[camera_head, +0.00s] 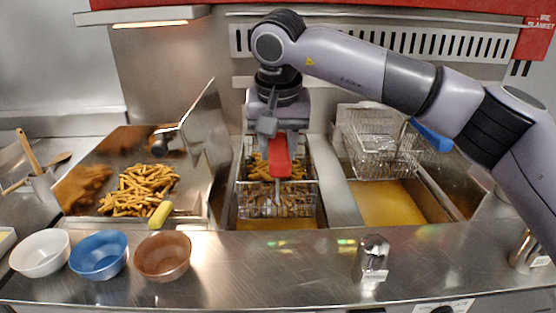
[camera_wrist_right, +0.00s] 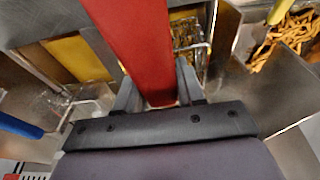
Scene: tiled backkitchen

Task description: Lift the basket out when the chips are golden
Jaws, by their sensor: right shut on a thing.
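A wire basket (camera_head: 243,197) with golden-brown chips (camera_head: 290,195) is at the left fryer vat, with yellow oil (camera_head: 275,224) showing in front of it. I cannot tell how much of the basket is in the oil. My right gripper (camera_head: 280,138) is above the basket, shut on its red handle (camera_head: 279,158). In the right wrist view the red handle (camera_wrist_right: 140,40) runs between the fingers of the right gripper (camera_wrist_right: 160,98), and part of the basket (camera_wrist_right: 190,40) shows behind it. My left gripper is not in view.
A second, empty basket (camera_head: 380,150) with a blue handle (camera_head: 431,135) is at the right vat. Chips (camera_head: 140,190) and a yellow-handled tool (camera_head: 160,214) lie in the left tray. Bowls (camera_head: 98,254) and a metal shaker (camera_head: 372,258) stand on the front counter.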

